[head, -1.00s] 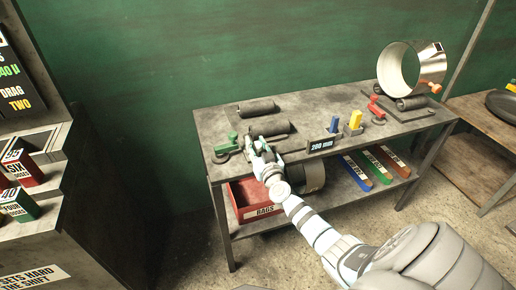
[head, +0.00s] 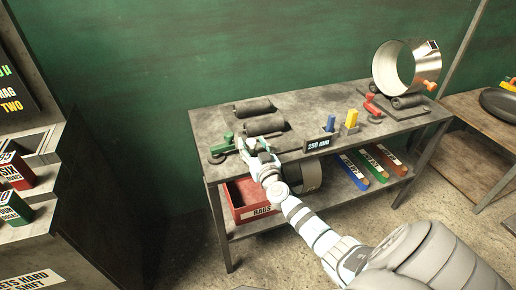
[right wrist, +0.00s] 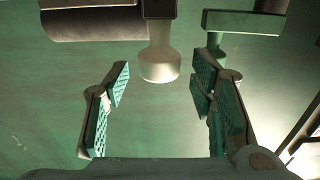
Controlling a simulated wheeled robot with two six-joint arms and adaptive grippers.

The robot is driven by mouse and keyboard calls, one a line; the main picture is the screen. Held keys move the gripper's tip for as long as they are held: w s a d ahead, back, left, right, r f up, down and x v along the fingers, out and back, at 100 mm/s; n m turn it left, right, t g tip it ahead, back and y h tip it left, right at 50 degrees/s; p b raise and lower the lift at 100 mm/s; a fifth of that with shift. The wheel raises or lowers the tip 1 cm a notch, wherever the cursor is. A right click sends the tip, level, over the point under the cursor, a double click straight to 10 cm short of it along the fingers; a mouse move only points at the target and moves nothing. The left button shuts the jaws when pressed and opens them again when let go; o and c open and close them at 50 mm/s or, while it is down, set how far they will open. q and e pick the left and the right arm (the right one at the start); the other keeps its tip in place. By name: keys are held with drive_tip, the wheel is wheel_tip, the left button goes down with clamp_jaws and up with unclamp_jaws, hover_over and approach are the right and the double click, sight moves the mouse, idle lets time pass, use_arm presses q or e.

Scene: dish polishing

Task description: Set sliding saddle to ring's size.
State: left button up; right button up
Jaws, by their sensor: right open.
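The saddle has two dark rollers, a back one (head: 253,107) and a front one (head: 264,125), on the left of the workbench. I cannot tell which part slides. My right gripper (head: 246,146) is at the bench's front edge, just in front of the rollers. In the right wrist view its two green-padded fingers (right wrist: 160,100) are open and apart. A pale round knob (right wrist: 159,65) sits ahead of the gap, with nothing gripped. A shiny metal ring (head: 404,66) stands on the right rollers. A small display (head: 319,144) seems to read 250 mm.
A green clamp (head: 223,147) is left of the gripper; it seems to be the green part in the wrist view (right wrist: 243,22). A red bin (head: 250,196) and a dark ring (head: 309,176) are on the lower shelf.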

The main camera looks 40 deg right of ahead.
drive_tip(key=v, duration=1)
drive_tip(key=shift+a, duration=0.1)
